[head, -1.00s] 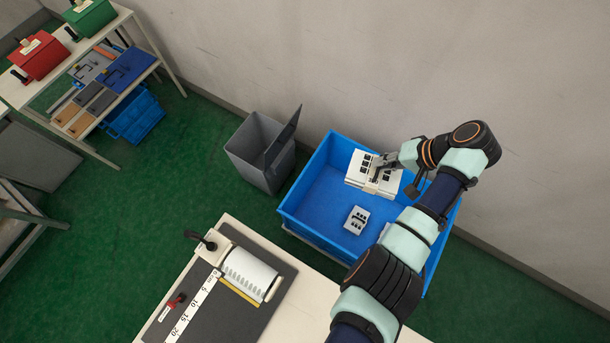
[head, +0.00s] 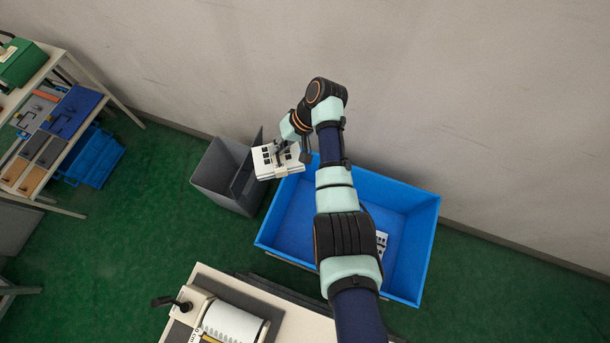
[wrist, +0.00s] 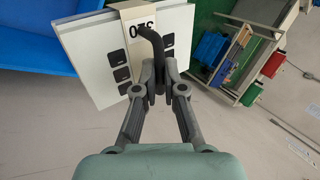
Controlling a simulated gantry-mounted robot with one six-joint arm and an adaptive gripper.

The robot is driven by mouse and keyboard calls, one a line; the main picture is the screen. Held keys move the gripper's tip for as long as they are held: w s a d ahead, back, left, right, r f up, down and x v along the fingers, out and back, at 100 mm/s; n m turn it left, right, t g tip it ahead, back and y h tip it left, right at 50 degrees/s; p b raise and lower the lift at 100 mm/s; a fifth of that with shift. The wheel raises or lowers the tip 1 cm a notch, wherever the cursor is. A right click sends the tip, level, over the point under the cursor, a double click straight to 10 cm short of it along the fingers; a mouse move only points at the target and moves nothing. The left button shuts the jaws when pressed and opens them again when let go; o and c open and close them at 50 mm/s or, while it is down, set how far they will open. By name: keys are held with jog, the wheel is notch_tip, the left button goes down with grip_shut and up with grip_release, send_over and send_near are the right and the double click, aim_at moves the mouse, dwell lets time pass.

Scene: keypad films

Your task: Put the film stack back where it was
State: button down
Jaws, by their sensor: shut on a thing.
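The film stack (head: 272,161) is a block of white sheets with black key squares, held by a tan band. In the head view it is up in the air over the gap between the grey bin and the blue crate's left end. My gripper (head: 281,152) is shut on it. In the wrist view the stack (wrist: 105,60) is tilted, and my gripper (wrist: 157,75) is at the tan band, marked with a number, and a dark curved handle. The blue crate (head: 408,290) stands below and to the right, and smaller white pieces (head: 382,243) lie in it, partly hidden by my arm.
The grey bin (head: 222,180) with its raised lid stands left of the crate. A bench with a roll of white film (head: 232,322) is at the front. A shelf with tool boxes (head: 68,112) and a blue crate (head: 92,158) is at the far left. Green floor lies between.

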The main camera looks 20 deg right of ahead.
jog(key=s+d+f+m+t+h+b, duration=0.2)
jog(key=d+f+m+b, duration=0.15)
jog(key=f, duration=0.95)
jog(key=s+d+f+m+t+h+b, duration=0.1)
jog(key=s+d+f+m+b, duration=0.3)
jog(key=f, duration=0.8)
jog(key=s+d+f+m+t+h+b, duration=0.1)
jog(key=d+f+m+t+h+b, duration=0.15)
jog(key=f+m, duration=0.7)
jog(key=shift+n+h, duration=0.45)
jog(key=shift+n, duration=0.15)
jog(key=s+a+f+b, duration=0.1)
jog(key=f+b, duration=0.7)
jog(key=f, duration=0.2)
jog(key=s+a+f+b, duration=0.1)
jog(key=f+b, duration=0.7)
jog(key=f, duration=0.2)
jog(key=a+f+b, duration=0.1)
jog(key=f+b, duration=0.7)
jog(key=f, duration=0.3)
jog(key=shift+s+a, duration=0.2)
jog(key=shift+s, duration=0.2)
jog(key=shift+r+p, duration=0.15)
jog(key=shift+p, duration=0.15)
jog(key=c, duration=1.3)
grip_release()
jog(key=shift+o, duration=0.2)
